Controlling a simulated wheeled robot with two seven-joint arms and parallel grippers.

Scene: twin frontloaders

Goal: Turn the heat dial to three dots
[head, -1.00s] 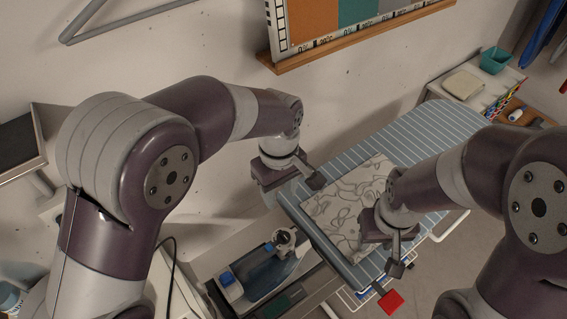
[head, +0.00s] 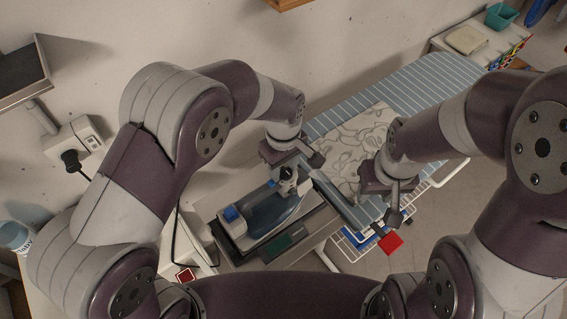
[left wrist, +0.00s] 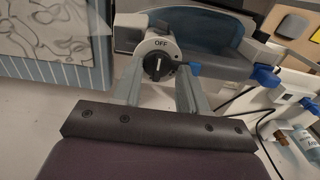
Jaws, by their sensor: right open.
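The iron (head: 272,214), blue-grey and white, rests on a dark stand by the end of the ironing board. Its heat dial (left wrist: 157,63) has a black knob in a white ring, with OFF at the top of the ring in the left wrist view. The knob's pale pointer mark appears to point up toward OFF. The three-dot mark cannot be made out. My left gripper (left wrist: 159,75) is open, with a finger on each side of the dial; contact cannot be told. My right gripper (head: 395,210) is open and empty beside the ironing board.
The striped ironing board (head: 425,85) bears a patterned cloth (head: 350,140). A red square (head: 391,243) is below my right gripper. A wall socket with a black plug (head: 72,160) is at left. A bottle (head: 14,236) stands at far left.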

